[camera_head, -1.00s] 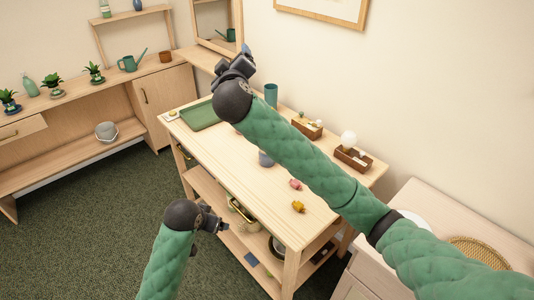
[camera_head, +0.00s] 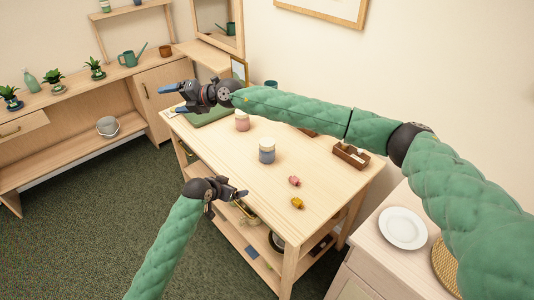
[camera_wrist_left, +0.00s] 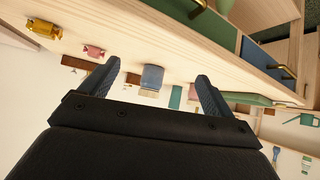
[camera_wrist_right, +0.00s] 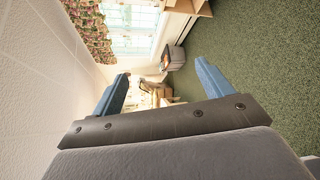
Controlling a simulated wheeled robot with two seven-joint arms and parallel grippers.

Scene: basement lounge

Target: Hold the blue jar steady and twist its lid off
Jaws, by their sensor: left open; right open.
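The blue jar (camera_head: 267,157) stands upright on the wooden table, with its pale lid (camera_head: 267,143) on top. My left gripper (camera_head: 241,192) is open and empty by the table's front edge, apart from the jar. In the left wrist view, the blue jar (camera_wrist_left: 152,76) appears upside down between the fingers, some distance beyond them. My right gripper (camera_head: 171,99) is open and empty near the table's far left end, its fingers pointing left, away from the jar. The right wrist view shows floor, wall and window, not the jar.
A pink jar (camera_head: 242,122) stands behind the blue jar. Small pink (camera_head: 294,181) and yellow (camera_head: 297,202) pieces lie nearer the front. A green tray (camera_head: 212,117) and a wooden box (camera_head: 351,155) are on the table (camera_head: 222,147). The tabletop around the blue jar is clear.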

